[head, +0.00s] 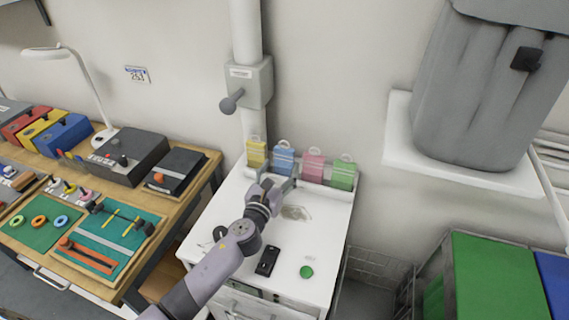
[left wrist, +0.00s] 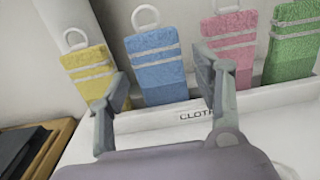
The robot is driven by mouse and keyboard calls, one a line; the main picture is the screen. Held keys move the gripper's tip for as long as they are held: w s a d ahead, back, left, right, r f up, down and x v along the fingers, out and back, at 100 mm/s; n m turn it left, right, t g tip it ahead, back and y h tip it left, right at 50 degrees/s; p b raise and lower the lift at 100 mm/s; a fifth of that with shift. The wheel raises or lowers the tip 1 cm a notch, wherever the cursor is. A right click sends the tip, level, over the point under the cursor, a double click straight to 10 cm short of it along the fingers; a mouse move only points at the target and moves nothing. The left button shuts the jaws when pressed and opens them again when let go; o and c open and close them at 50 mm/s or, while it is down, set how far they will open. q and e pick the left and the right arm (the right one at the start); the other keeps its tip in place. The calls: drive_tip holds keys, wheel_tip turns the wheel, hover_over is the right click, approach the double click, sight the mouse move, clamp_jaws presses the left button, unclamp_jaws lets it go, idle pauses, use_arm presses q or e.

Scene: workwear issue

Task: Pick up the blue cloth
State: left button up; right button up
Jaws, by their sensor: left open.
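The blue cloth (head: 284,159) hangs in a row at the back of the white cabinet top, between a yellow cloth (head: 256,153) on its left and a pink cloth (head: 313,166) on its right. In the left wrist view the blue cloth (left wrist: 155,64) has pale stripes and a white ring at its top. My left gripper (head: 279,184) is open and empty in front of it. In the left wrist view the fingers stand to either side of the blue cloth's lower part, seemingly short of it. My right gripper is not in view.
A green cloth (head: 343,174) ends the row at the right. The white cabinet top (head: 322,235) holds a black device (head: 267,261) and a green disc (head: 306,272). A wooden workbench (head: 193,190) with tools stands left. A labelled white ledge (left wrist: 240,108) runs below the cloths.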

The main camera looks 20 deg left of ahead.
sight(283, 157)
use_arm(q)
drive_tip(key=shift+w+r, duration=0.3)
drive_tip(key=shift+w, duration=0.05)
drive_tip(key=w, duration=0.2)
drive_tip(key=w+p, duration=0.1)
drive_tip(key=shift+w+a+r, duration=0.1)
drive_tip(key=shift+w+r, duration=0.2)
drive_tip(key=shift+w, duration=0.55)
drive_tip(key=shift+s, duration=0.15)
drive_tip(key=shift+c, duration=0.6)
drive_tip(key=c, duration=0.7)
